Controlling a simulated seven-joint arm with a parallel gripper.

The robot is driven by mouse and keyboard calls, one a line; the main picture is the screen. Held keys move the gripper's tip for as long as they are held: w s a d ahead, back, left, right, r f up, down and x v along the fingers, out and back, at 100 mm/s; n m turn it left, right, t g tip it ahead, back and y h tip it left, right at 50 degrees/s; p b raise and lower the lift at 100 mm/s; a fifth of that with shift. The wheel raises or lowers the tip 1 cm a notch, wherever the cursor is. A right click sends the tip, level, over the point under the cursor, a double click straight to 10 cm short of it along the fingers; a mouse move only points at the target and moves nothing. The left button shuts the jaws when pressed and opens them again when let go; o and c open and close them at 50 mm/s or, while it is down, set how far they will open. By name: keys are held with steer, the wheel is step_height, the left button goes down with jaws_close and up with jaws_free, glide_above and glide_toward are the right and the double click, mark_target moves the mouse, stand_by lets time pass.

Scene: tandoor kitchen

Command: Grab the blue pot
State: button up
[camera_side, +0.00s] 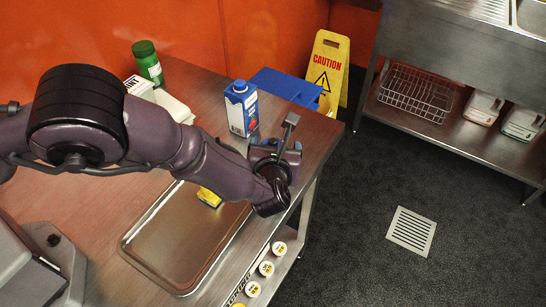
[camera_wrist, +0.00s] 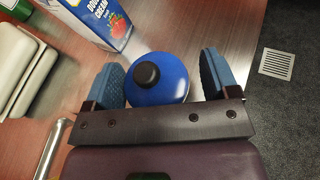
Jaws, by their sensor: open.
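The blue pot (camera_wrist: 172,88) shows in the wrist view as a round blue top with a black knob. The gripper is open and not closed on the pot. How far the fingers reach down beside it is hard to tell. In the side view my gripper (camera_side: 277,146) is over the table's right part, and my wrist largely hides the pot there.
A blue-and-white carton (camera_side: 241,108) stands close behind the gripper. A metal tray (camera_side: 170,240) with a yellow item (camera_side: 209,196) lies in front. A green jar (camera_side: 147,63) and pale containers (camera_side: 172,105) stand at the back left. The table's right edge is close.

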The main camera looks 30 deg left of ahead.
steer(key=c, duration=1)
steer(key=shift+o, duration=0.2)
steer(key=shift+r, duration=0.15)
